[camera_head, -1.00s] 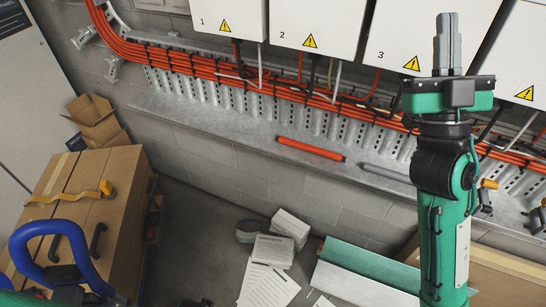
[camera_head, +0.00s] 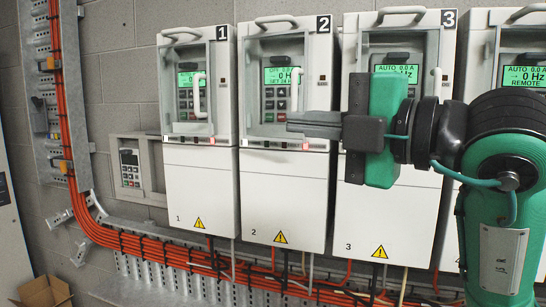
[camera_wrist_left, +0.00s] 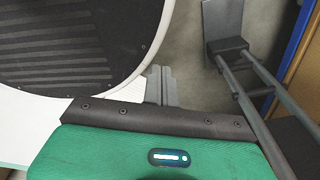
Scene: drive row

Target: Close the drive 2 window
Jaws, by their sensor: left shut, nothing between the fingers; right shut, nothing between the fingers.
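Drive 2 (camera_head: 285,205) is a white cabinet marked 2 in the middle of the head view. Its upper part has a grey-framed window (camera_head: 305,75) over a lit green display and keypad. A white vertical handle (camera_head: 294,90) shows just right of the keypad. I cannot clearly tell how far the window is swung. My right gripper (camera_head: 290,124) is shut and empty, its fingers pointing left across the lower edge of drive 2's window area; contact cannot be told. My left gripper (camera_wrist_left: 160,85) is shut and empty in the left wrist view, away from the drives.
Drive 1 (camera_head: 200,190) stands to the left and drive 3 (camera_head: 385,215) to the right, partly behind my right arm. Orange cables (camera_head: 150,245) run below the cabinets. A cardboard box (camera_head: 45,292) is at lower left. Grey bars (camera_wrist_left: 250,80) stand near my left gripper.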

